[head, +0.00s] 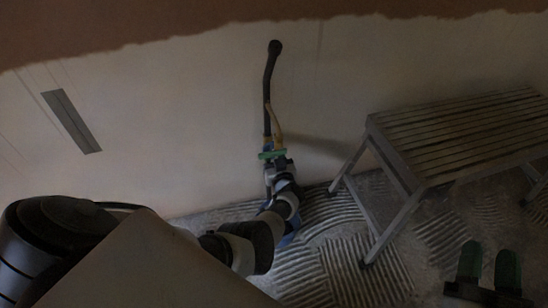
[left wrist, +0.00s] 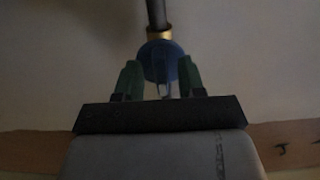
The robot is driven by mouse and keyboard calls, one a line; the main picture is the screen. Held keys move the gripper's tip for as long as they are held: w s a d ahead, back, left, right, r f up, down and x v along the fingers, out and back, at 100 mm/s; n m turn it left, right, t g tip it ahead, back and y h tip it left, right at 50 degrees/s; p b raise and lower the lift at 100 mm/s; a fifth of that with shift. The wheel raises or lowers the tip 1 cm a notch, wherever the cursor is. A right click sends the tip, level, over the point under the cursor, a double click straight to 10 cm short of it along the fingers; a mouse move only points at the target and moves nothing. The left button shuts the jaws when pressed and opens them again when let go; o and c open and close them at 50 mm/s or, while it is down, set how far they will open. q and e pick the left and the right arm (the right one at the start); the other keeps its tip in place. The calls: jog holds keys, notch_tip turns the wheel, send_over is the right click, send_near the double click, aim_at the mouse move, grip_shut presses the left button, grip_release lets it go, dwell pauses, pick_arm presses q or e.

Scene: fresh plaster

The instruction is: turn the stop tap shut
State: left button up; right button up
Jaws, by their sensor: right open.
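The stop tap shows in the left wrist view as a rounded blue body (left wrist: 160,62) under a brass collar (left wrist: 159,34) on a grey pipe. In the head view it is mostly hidden behind my left gripper (head: 272,155), at the foot of a dark pipe (head: 268,90) on the wall. In the left wrist view the green fingers of my left gripper (left wrist: 160,80) stand one on each side of the blue body. I cannot tell whether they touch it. My right gripper (head: 488,265) is open and empty at the lower right.
A slatted bench (head: 465,130) with metal legs stands right of the tap. A grey strip (head: 71,121) is on the pale plastered wall at left. The floor (head: 340,240) has combed ridges. A thin yellowish line (head: 276,120) runs beside the dark pipe.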

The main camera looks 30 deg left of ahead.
pick_arm(q)
jog(key=s+d+r+n+b, duration=0.1)
jog(key=s+d+n+b, duration=0.2)
jog(key=n, duration=0.9)
jog(key=s+d+n+b, duration=0.25)
jog(key=n+b, duration=0.25)
jog(key=n, duration=0.7)
jog(key=s+d+r+n+b, duration=0.1)
jog(key=s+d+n+b, duration=0.2)
jog(key=n, duration=0.9)
jog(key=s+d+r+m+t+y, duration=0.1)
jog(key=s+r+m+t, duration=0.2)
jog(key=r+m, duration=0.2)
jog(key=s+d+r+m+t+y+p, duration=0.1)
jog(key=s+d+r+m+t+y, duration=0.1)
jog(key=r, duration=0.7)
jog(key=s+d+r+m+t+y, duration=0.1)
jog(key=s+d+r+m+t, duration=0.1)
jog(key=s+r+m+t, duration=0.2)
notch_tip(320, 180, up, 3)
jog(key=s+m, duration=0.2)
jog(key=m, duration=0.2)
jog(key=shift+d+m+t+p, duration=0.15)
jog(key=shift+m+t+p, duration=0.15)
jog(key=shift+p, duration=0.05)
